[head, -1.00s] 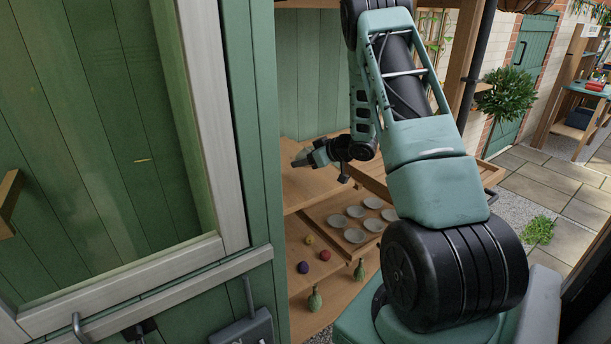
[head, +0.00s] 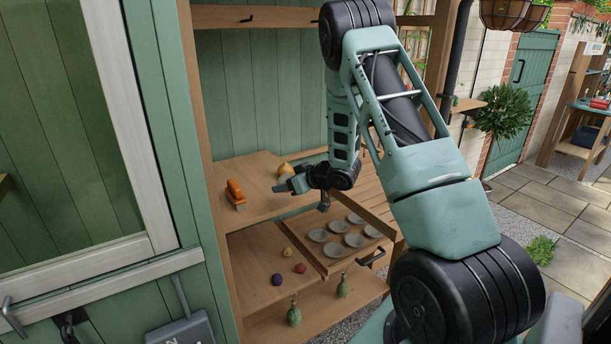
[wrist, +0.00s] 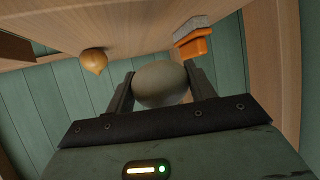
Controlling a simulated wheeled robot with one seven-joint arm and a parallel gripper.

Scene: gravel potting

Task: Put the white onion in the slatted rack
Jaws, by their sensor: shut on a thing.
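The white onion (wrist: 160,84) is a pale, round thing between the two fingers in the wrist view. My gripper (wrist: 160,78) is shut on it. In the head view my gripper (head: 284,186) reaches left over the upper wooden shelf, and I cannot make out the onion there. A slatted wooden surface (head: 372,186), which may be the slatted rack, shows right of my gripper, partly behind my arm.
A yellow-brown onion (head: 285,169) and an orange brush (head: 235,193) lie on the upper shelf (head: 252,175). A green door (head: 70,150) stands at left.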

